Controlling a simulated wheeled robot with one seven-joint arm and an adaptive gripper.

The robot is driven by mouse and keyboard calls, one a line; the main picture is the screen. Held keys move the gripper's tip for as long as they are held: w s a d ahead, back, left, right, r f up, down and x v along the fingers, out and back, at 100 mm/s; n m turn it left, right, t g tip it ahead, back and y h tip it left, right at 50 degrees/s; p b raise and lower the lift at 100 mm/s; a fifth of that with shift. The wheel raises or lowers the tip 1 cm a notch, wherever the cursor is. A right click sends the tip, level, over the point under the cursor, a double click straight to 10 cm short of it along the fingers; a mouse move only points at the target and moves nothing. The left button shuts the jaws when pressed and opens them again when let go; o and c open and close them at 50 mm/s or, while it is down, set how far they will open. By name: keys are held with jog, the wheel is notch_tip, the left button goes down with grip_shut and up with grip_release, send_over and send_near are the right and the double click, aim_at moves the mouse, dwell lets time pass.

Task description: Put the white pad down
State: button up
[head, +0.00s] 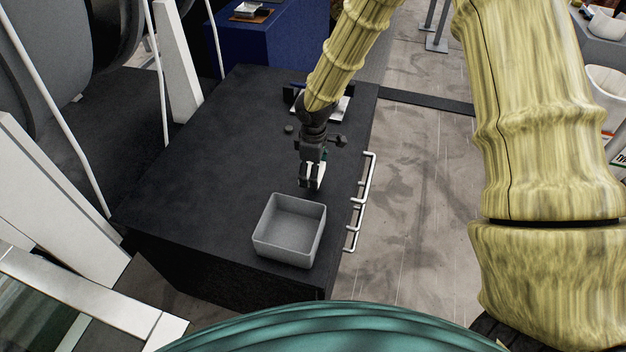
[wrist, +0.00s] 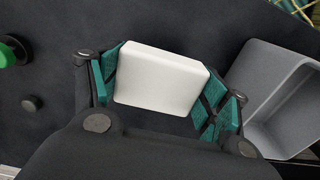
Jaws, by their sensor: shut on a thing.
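The white pad (wrist: 160,80) is a pale block with rounded edges, held between the green-lined fingers of my gripper (wrist: 158,88) in the wrist view. In the head view my gripper (head: 312,178) points down over the dark cabinet top, just behind the grey bin, with the white pad (head: 316,174) partly hidden between its fingers. I cannot tell whether the pad touches the surface. The grey open bin (head: 290,230) looks empty and stands near the front of the cabinet top. It also shows at the right of the wrist view (wrist: 262,88).
The dark cabinet top (head: 200,160) has wide free room left of my gripper. A small dark knob (head: 289,129) and a white item lie behind. Metal handles (head: 362,200) run along the right side. A green-topped object (wrist: 10,55) shows at the wrist view's left.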

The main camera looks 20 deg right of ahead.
jog(key=shift+f+p, duration=0.3)
jog(key=shift+f, duration=1.9)
jog(key=shift+f, duration=0.15)
jog(key=o, duration=1.2)
notch_tip(320, 180, up, 12)
jog(key=shift+r+b, duration=0.15)
jog(key=shift+b, duration=0.5)
jog(key=shift+r, duration=0.1)
